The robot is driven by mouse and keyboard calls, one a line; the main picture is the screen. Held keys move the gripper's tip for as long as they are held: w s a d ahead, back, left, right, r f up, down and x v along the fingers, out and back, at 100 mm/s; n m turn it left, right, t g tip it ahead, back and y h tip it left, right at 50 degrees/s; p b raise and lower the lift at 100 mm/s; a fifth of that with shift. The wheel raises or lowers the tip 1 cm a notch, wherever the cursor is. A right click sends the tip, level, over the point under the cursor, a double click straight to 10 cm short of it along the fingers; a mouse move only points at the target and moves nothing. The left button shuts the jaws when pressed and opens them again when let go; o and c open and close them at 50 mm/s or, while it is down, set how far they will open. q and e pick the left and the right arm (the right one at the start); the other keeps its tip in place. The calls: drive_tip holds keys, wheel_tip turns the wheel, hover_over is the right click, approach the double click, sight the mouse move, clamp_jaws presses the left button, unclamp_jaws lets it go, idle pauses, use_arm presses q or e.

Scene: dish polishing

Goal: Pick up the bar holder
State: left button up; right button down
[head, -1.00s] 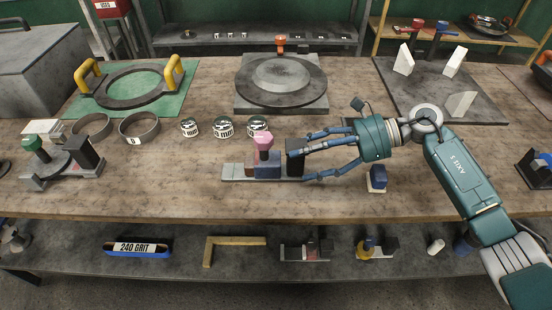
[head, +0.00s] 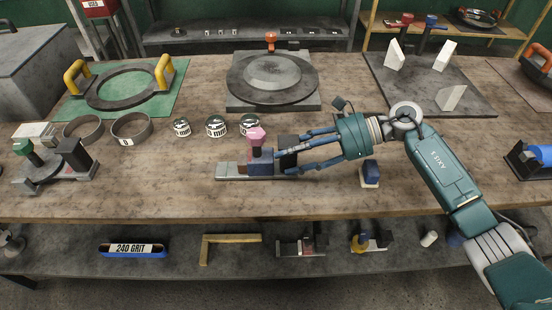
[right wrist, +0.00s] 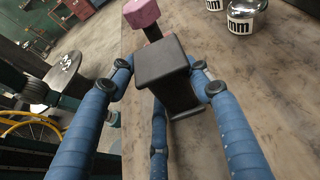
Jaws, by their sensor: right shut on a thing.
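The bar holder (head: 228,171) lies on the bench front, a flat grey bar with a dark blue block, a pink knob (head: 256,134) and a black upright block (head: 288,143). My right gripper (head: 283,155) reaches in from the right, shut on the black block end of the holder. In the right wrist view, the black block (right wrist: 165,65) sits between the blue fingers, with the pink knob (right wrist: 141,12) beyond. The holder appears to rest on the bench; any small lift cannot be told. My left gripper is not in view.
A small blue block (head: 370,171) stands just right of the holder, below my wrist. Several shiny labelled tins (head: 216,126) stand behind it. A similar fixture (head: 62,168) is at far left. A round plate (head: 272,83) lies behind. Bench front between them is bare.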

drive_tip(key=shift+r, duration=0.5)
wheel_tip(320, 180, up, 19)
drive_tip(key=b, duration=0.3)
drive_tip(key=shift+b, duration=0.3)
